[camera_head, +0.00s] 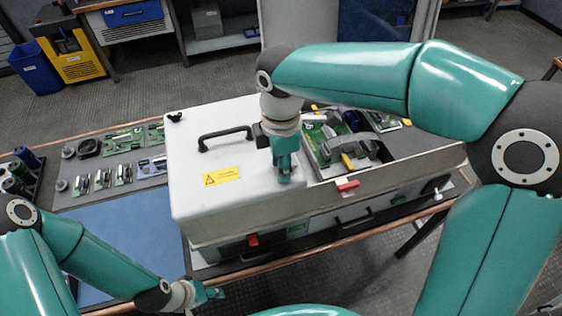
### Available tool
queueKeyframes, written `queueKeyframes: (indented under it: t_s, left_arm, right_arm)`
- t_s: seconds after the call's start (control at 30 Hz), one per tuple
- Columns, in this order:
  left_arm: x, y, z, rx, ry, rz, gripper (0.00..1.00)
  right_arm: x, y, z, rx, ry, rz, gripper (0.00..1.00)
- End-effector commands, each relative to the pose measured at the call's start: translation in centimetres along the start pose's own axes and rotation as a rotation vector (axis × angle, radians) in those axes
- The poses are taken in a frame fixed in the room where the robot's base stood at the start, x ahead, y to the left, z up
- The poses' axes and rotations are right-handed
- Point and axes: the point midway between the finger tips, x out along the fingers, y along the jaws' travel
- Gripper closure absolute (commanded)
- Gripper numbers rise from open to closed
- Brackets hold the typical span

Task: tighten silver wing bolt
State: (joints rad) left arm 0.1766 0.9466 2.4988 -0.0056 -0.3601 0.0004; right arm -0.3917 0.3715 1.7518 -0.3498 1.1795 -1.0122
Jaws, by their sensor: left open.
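A white equipment box (190,185) with a black handle (225,138) and a yellow warning label (221,176) stands on the workbench. My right gripper (285,178) points down onto the right edge of its white cover. I cannot tell whether its fingers are open or shut, or whether they touch anything. I cannot make out the silver wing bolt; the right gripper hides the spot beneath it. A small black wing-shaped knob (175,117) sits at the cover's far left corner. My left gripper (215,294) is open, low at the bench's front edge, apart from the box.
The box's right part is open and shows circuit boards and grey parts (365,148). A blue mat (125,235) lies clear on the bench's left. Several boards and components (100,180) lie behind it.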

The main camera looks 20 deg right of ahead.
Motion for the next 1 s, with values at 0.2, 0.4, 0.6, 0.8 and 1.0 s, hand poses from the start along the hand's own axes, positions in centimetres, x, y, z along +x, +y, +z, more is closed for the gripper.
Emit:
queueKeyframes:
  t_s: [0.2,0.4,0.6,0.8,1.0]
  left_arm:
    - [0.0,0.0,0.0,0.0,0.0,0.0,0.59]
    - [0.0,0.0,0.0,0.0,0.0,0.0,0.59]
    - [0.0,0.0,0.0,0.0,0.0,0.0,0.59]
    - [0.01,0.0,0.0,0.0,0.0,0.0,0.59]
    - [0.03,-0.01,0.0,0.0,0.0,0.0,0.59]
  right_arm:
    - [-0.03,0.01,0.01,0.0,0.0,0.0,0.98]
    - [-0.04,0.01,0.01,0.0,0.0,0.0,1.0]
    - [-0.04,0.01,0.02,0.004,0.0,0.0,1.0]
    - [-0.03,0.08,0.02,0.042,-0.001,0.0,1.0]
    - [-0.03,0.28,0.03,0.142,-0.001,0.0,1.0]
